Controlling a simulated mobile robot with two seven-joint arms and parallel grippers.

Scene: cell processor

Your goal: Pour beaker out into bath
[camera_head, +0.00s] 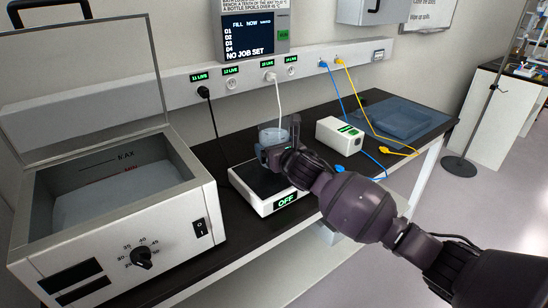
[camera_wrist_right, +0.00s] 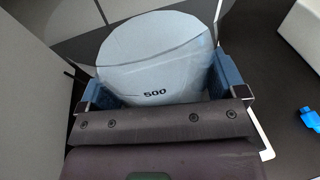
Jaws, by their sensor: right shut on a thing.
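My right gripper (camera_head: 276,152) is shut on the beaker from the right. In the right wrist view the beaker (camera_wrist_right: 155,55) with a 500 mark sits between the blue finger pads of my gripper (camera_wrist_right: 158,92). My left gripper is not in view.
A white box (camera_head: 339,136) with blue and yellow cables stands right of the hotplate. A blue tray (camera_head: 392,120) lies farther right. A black cable (camera_head: 215,125) hangs between bath and hotplate.

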